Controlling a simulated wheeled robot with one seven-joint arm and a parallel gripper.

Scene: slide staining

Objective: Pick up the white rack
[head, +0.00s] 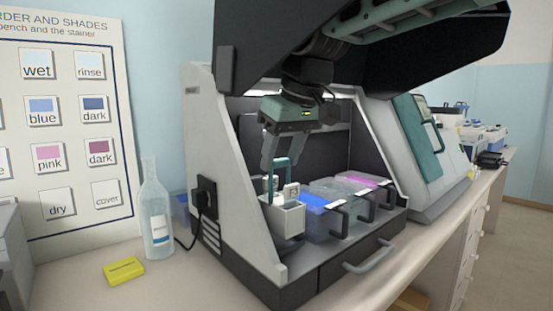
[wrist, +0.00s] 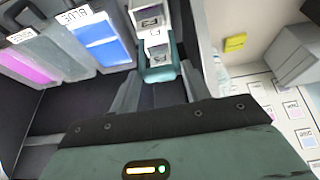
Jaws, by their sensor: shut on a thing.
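The white rack (head: 283,216) is at the left end of the open stainer, left of the blue bath (head: 314,200). It looks upright, with a teal handle (head: 292,172) standing above it. My gripper (head: 281,162) is above the rack with its fingers on either side of the handle, shut on it. In the wrist view the rack (wrist: 152,22) and its teal handle (wrist: 158,73) show between the fingers (wrist: 158,92). I cannot tell whether the rack's underside touches the stainer floor.
Other baths, one holding pink liquid (head: 365,181), stand to the right of the blue one. The raised dark lid (head: 270,40) hangs over my arm. The stainer's white side wall (head: 222,170) is close on the left. A bottle (head: 156,215) and yellow block (head: 123,270) stand outside.

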